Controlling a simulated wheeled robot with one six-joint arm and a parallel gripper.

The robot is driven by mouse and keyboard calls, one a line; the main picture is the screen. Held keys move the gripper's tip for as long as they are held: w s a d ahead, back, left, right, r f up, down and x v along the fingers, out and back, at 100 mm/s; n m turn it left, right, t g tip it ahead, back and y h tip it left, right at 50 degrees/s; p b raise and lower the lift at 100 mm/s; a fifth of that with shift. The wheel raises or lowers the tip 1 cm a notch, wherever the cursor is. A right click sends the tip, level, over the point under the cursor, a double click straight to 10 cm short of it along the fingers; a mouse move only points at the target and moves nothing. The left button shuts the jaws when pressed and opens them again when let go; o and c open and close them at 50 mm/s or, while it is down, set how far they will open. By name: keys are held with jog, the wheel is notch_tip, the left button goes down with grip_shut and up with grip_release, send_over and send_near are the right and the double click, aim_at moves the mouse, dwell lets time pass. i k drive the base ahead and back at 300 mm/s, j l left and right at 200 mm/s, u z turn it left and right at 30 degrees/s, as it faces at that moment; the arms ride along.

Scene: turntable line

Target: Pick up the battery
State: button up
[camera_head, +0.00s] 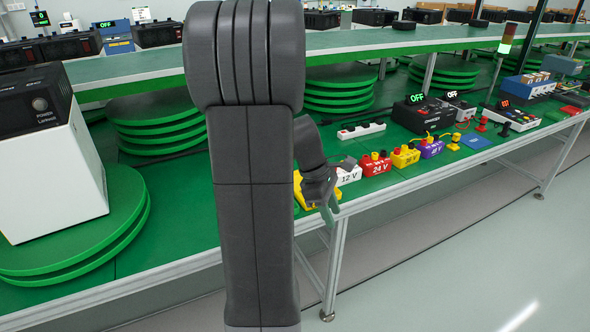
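My gripper (333,205) hangs at the front edge of the green bench, pointing down and to the right, with my dark arm filling the middle of the view. Its fingers are small and seen at an angle, so I cannot tell whether they are open. A row of labelled blocks stands along the front edge: a yellow block (301,190) partly hidden behind my arm and gripper, a white 12 V block (349,176), a red 24 V block (376,166), another yellow block (405,157) and a purple block (431,149). I cannot tell which one is the battery.
A white power strip (361,131) lies behind the row. Stacked green turntables (338,90) sit under the raised shelf (345,42). A white-and-black power unit (50,165) stands on a turntable at left. Floor at right is clear.

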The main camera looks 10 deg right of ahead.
aim_at(345, 178)
jog(key=i+l+u, duration=0.15)
jog(key=l+u, duration=0.25)
jog(key=i+l+u, duration=0.1)
jog(key=l+u, duration=1.05)
jog(key=l, duration=0.15)
jog(key=k+l, duration=0.1)
jog(key=l, duration=0.35)
jog(key=k+l, duration=0.1)
jog(key=l, duration=0.4)
jog(key=u, duration=0.05)
